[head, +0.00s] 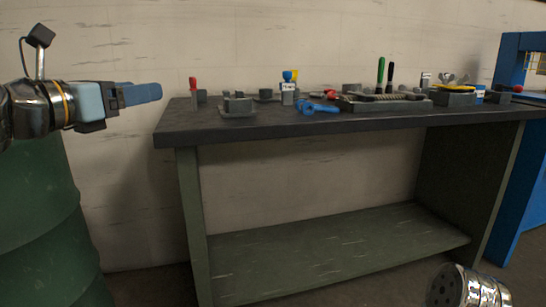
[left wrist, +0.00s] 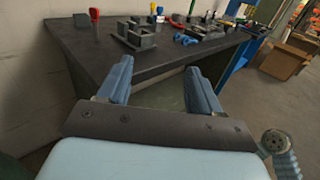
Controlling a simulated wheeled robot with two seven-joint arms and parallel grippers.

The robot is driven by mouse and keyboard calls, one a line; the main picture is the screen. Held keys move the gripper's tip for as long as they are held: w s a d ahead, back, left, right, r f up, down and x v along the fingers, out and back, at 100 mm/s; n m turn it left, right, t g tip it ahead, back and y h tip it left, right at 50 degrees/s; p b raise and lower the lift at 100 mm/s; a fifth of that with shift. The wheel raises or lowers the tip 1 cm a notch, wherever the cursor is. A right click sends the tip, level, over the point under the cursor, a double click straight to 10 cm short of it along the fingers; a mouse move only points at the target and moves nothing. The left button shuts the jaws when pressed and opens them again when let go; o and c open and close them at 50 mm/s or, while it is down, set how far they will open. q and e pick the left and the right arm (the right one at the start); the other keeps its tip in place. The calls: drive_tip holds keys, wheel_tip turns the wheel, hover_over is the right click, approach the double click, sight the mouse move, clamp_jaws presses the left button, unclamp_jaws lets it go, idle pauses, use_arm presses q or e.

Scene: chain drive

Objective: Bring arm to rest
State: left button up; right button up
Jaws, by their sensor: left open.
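My left gripper (head: 140,94) reaches in from the left in the head view, level with the bench's left end and beside it. It is open and holds nothing. In the left wrist view its two blue fingers (left wrist: 160,88) stand apart, with the dark workbench (left wrist: 90,50) beyond them. The workbench (head: 300,122) has a dark top and green legs. A silvery part of my right arm shows at the bottom right of the head view, but its gripper is not visible.
On the bench are a grey block fixture (head: 237,106), a blue tool (head: 318,107), a tray with a chain (head: 385,104) and upright-handled tools. A green drum (head: 50,220) stands at left, a blue frame (head: 515,150) at right. The lower shelf (head: 330,250) is empty.

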use_arm(q)
drive_tip(key=w+d+f+m+g+y+p, duration=0.15)
drive_tip(key=w+f, duration=0.25)
drive_tip(key=f, duration=0.6)
drive_tip(key=w+f+m+g+y, duration=0.1)
drive_tip(key=w+f+m+g, duration=0.15)
drive_tip(key=w+f, duration=0.45)
drive_tip(key=w+f+m+g+y+p, duration=0.1)
drive_tip(key=w+f+m, duration=0.1)
drive_tip(key=f, duration=1)
wheel_tip(320, 180, down, 13)
drive_tip(key=s+d+m+g+y+p, duration=0.1)
drive_tip(key=d+m+g+p, duration=0.1)
drive_tip(key=m, duration=0.2)
drive_tip(key=s+d+f+m+g, duration=0.2)
drive_tip(key=s+f+m, duration=0.3)
drive_tip(key=f, duration=0.6)
drive_tip(key=s+d+f+m+g+p, duration=0.2)
drive_tip(key=s+f+m, duration=0.4)
drive_tip(key=s, duration=0.5)
drive_tip(key=s+d+f+m+g+p, duration=0.2)
drive_tip(key=s+f+m, duration=0.4)
drive_tip(key=s+f, duration=0.5)
drive_tip(key=shift+s+d+m+g, duration=0.3)
drive_tip(key=shift+s+d+g, duration=0.35)
drive_tip(key=shift+d+g, duration=0.25)
drive_tip(key=shift+y, duration=0.25)
